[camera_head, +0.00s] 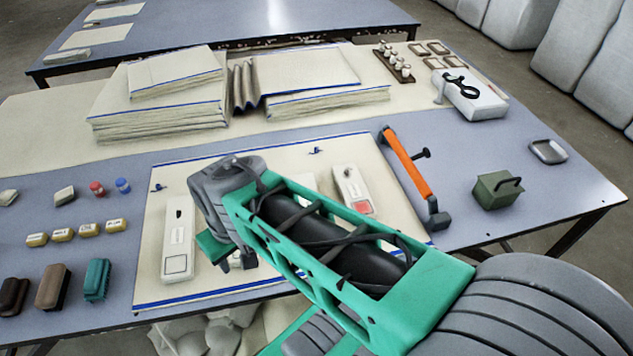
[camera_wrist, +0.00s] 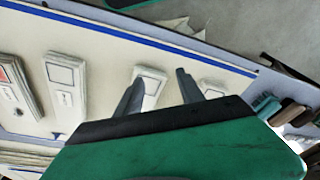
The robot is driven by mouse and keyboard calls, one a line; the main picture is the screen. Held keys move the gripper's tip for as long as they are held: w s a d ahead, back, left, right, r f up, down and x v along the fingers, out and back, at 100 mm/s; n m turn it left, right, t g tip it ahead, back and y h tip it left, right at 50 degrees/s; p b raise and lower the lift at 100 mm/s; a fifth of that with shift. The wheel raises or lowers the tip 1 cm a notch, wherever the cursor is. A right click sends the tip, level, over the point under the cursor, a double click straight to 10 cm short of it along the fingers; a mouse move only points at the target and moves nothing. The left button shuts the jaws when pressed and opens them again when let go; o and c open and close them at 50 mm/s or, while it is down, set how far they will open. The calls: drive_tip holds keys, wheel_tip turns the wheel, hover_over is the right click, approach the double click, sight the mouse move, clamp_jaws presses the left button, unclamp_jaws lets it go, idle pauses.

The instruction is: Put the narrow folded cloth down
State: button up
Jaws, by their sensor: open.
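Several narrow folded white cloths lie in a row on the cream, blue-edged mat (camera_head: 290,150). One (camera_head: 180,240) is at the left, and one with a red patch (camera_head: 352,190) is at the right. In the wrist view my gripper (camera_wrist: 160,78) has its two fingers spread apart. A narrow folded cloth (camera_wrist: 152,82) shows between and behind the fingertips, resting on the mat; I cannot tell the gap. In the head view my gripper (camera_head: 240,262) is low over the mat, and my arm hides the middle cloths.
Large folded cloth stacks (camera_head: 160,110) stand at the back. An orange-handled tool (camera_head: 408,165) lies along the mat's right side, with a green box (camera_head: 497,190) beyond it. Brushes (camera_head: 52,287) and small yellow blocks (camera_head: 63,235) sit at the left.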

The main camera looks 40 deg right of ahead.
sight(354, 188)
drive_tip(key=shift+o, duration=1.4)
drive_tip(key=w+d+r+m+p, duration=0.1)
drive_tip(key=w+d+r+p, duration=0.1)
drive_tip(key=d, duration=0.5)
drive_tip(key=shift+w+d+m+p, duration=0.25)
drive_tip(key=shift+w+m+p, duration=0.05)
drive_tip(key=shift+w, duration=0.5)
drive_tip(key=o, duration=0.3)
drive_tip(key=d+m+p, duration=0.2)
drive_tip(key=d+p, duration=0.1)
drive_tip(key=d, duration=1)
drive_tip(key=shift+d+r+h, duration=0.35)
drive_tip(key=shift+r+h, duration=0.05)
drive_tip(key=shift+r, duration=0.05)
drive_tip(key=o, duration=0.3)
drive_tip(key=s+d, duration=0.2)
drive_tip(key=d, duration=0.2)
drive_tip(key=s+d+f+m+p, duration=0.1)
drive_tip(key=s+d, duration=0.1)
drive_tip(key=d, duration=0.3)
drive_tip(key=s+d+f+m+p, duration=0.1)
drive_tip(key=s+d, duration=0.1)
drive_tip(key=d, duration=0.2)
drive_tip(key=shift+d+h, duration=0.25)
drive_tip(key=shift+h, duration=0.05)
drive_tip(key=shift+t, duration=0.3)
drive_tip(key=x, duration=0.7)
drive_tip(key=shift+f, duration=0.35)
